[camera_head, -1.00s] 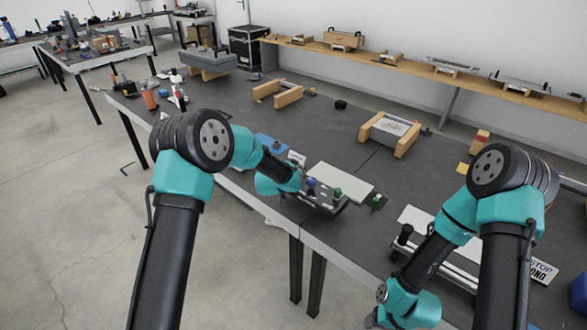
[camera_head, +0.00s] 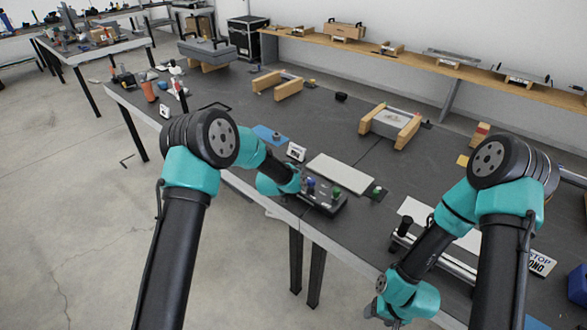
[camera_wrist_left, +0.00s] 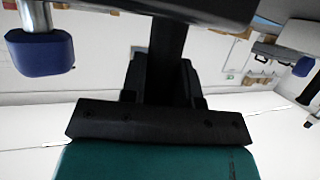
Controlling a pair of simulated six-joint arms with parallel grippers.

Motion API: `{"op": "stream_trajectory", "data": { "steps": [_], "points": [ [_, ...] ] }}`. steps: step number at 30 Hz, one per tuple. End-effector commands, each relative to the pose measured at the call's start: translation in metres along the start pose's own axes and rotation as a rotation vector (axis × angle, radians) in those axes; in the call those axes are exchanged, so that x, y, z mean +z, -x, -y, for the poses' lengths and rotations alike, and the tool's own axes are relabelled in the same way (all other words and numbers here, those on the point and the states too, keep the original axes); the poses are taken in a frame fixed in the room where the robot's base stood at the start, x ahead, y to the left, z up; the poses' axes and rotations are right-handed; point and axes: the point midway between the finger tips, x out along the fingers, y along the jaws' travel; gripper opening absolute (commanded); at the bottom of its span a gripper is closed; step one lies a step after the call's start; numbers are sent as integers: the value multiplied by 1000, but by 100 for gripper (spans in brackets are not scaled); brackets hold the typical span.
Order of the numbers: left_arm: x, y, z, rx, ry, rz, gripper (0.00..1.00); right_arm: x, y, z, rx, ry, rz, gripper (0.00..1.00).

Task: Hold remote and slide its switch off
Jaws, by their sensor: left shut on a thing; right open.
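The remote (camera_head: 327,201) is a dark box with blue and green knobs on top, at the near edge of the dark table in the head view. My left gripper (camera_wrist_left: 165,75) is shut on it; the arm reaches it from the left. In the left wrist view the remote's dark underside or edge (camera_wrist_left: 205,8) is across the top, with a blue knob (camera_wrist_left: 40,52) on a metal stem at left. The switch's position is too small to tell. My right gripper (camera_head: 372,310) is low at the bottom of the head view, away from the remote, open and partly hidden.
A white panel (camera_head: 340,172) lies just behind the remote. Wooden blocks (camera_head: 278,85) stand farther back. The middle of the dark table (camera_head: 320,125) is fairly clear.

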Motion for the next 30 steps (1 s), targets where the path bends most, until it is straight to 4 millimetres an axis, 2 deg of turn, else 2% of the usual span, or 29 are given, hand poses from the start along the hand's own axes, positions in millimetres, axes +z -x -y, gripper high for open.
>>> {"op": "stream_trajectory", "data": {
  "steps": [30],
  "points": [
    [7, -3, 0, 0, 0, -1, 0, 0, 0, 0, 0, 0, 0, 63]
  ]
}}
